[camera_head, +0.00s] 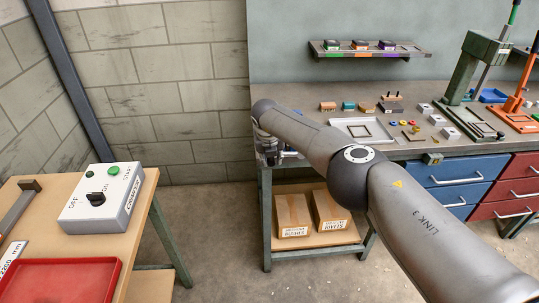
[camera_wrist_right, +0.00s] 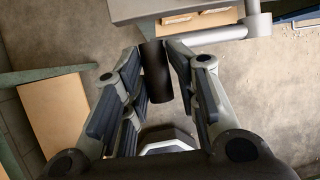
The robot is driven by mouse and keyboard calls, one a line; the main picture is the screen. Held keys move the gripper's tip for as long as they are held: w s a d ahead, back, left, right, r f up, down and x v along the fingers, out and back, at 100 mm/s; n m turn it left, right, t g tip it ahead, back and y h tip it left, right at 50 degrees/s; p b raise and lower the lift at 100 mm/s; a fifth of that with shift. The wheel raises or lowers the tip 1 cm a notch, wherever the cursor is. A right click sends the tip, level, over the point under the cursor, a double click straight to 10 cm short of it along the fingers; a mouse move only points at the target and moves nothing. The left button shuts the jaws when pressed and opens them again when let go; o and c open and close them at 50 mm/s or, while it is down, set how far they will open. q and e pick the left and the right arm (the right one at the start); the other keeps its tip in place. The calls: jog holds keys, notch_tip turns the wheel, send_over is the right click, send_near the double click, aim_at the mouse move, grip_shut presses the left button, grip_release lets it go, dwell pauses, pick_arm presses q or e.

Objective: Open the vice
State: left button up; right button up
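My right gripper (camera_head: 268,150) is at the left end of the workbench, partly hidden behind my own arm. In the right wrist view (camera_wrist_right: 155,75) its two fingers stand apart on either side of a black cylindrical grip (camera_wrist_right: 157,75). Gaps show beside the grip's near end; whether the fingertips touch its far end is hard to tell. A grey metal bar (camera_wrist_right: 210,34) with a round end lies just beyond the fingertips, seemingly part of the vice. The vice itself is largely hidden in the head view; only a small light rod (camera_head: 291,154) shows beside the gripper. My left gripper is out of view.
The workbench (camera_head: 300,104) holds a white tray (camera_head: 362,131), small blocks and a green press (camera_head: 474,68). Cardboard boxes (camera_head: 293,214) sit on its lower shelf. A side table with a switch box (camera_head: 101,200) and red tray (camera_head: 60,281) stands left. Open floor lies between.

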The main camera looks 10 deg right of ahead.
jog(key=shift+o, duration=1)
jog(key=shift+s+d+f, duration=0.1)
jog(key=shift+s+f, duration=0.15)
jog(key=shift+f, duration=0.5)
jog(key=shift+w+f, duration=0.25)
jog(key=shift+a+r, duration=0.2)
jog(key=shift+r, duration=0.2)
jog(key=shift+s+r, duration=0.15)
jog(key=shift+r, duration=0.6)
jog(key=d+v, duration=0.1)
jog(key=v, duration=0.9)
jog(key=shift+s+a, duration=0.2)
jog(key=shift+a, duration=0.1)
